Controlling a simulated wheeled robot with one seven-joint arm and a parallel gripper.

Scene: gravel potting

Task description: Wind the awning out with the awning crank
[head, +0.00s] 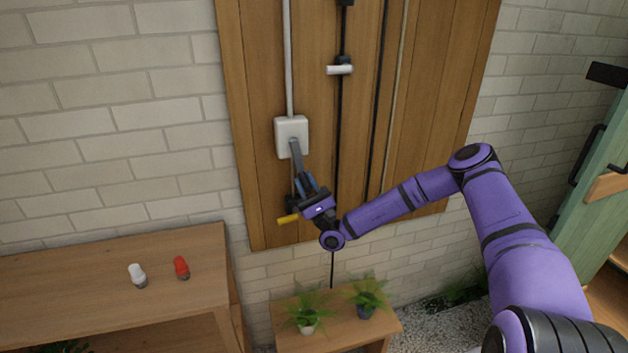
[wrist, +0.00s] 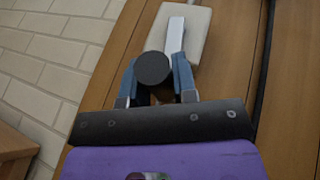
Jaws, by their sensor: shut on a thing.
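The awning crank (head: 297,155) is a grey arm on a white wall box (head: 291,133), fixed to a wooden panel. Its arm points down and slightly right from the box. In the wrist view the pale crank arm (wrist: 174,38) lies against the white box (wrist: 197,30), with a dark round handle (wrist: 153,68) at its near end. My gripper (head: 302,181) is at the arm's lower end, its blue fingers on both sides of the handle, shut on it. It also shows in the wrist view (wrist: 155,78). The awning is not in view.
A yellow-handled fitting (head: 288,219) hangs just below my gripper. A white-handled fitting (head: 340,70) is on a black rod to the right. A wooden shelf (head: 90,270) with white and red small items stands left; a low table (head: 345,333) bears two potted plants.

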